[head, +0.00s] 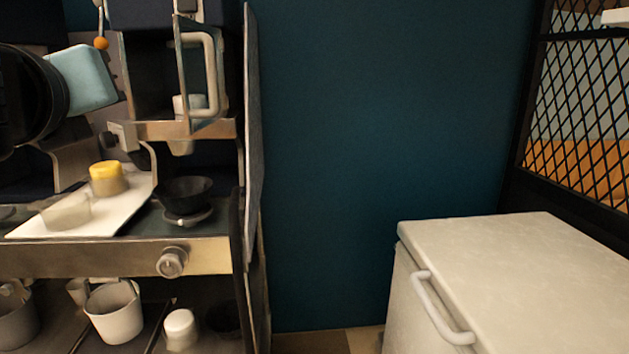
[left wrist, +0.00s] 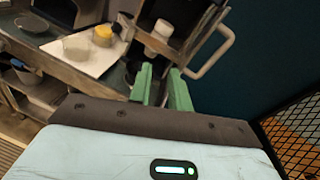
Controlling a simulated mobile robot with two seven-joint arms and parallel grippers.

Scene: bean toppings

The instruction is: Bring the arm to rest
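My left gripper (left wrist: 160,69) shows in the left wrist view with its two green fingers apart. Nothing is visible between the fingertips. The fingers point toward the dispenser and its white door handle (left wrist: 216,52), which lies to their right and is not between them. In the head view a pale blue part (head: 84,78) and a dark round part at the left look like my left arm; the fingers do not show there. My right gripper is in neither view.
The dispenser's door handle (head: 207,75) stands above a black bowl (head: 186,196). A white tray (head: 128,222) holds a yellow-lidded jar (head: 108,178) and a clear cup (head: 66,214). Cups stand on the shelf below. A white chest (head: 525,260) is at right; open space lies between.

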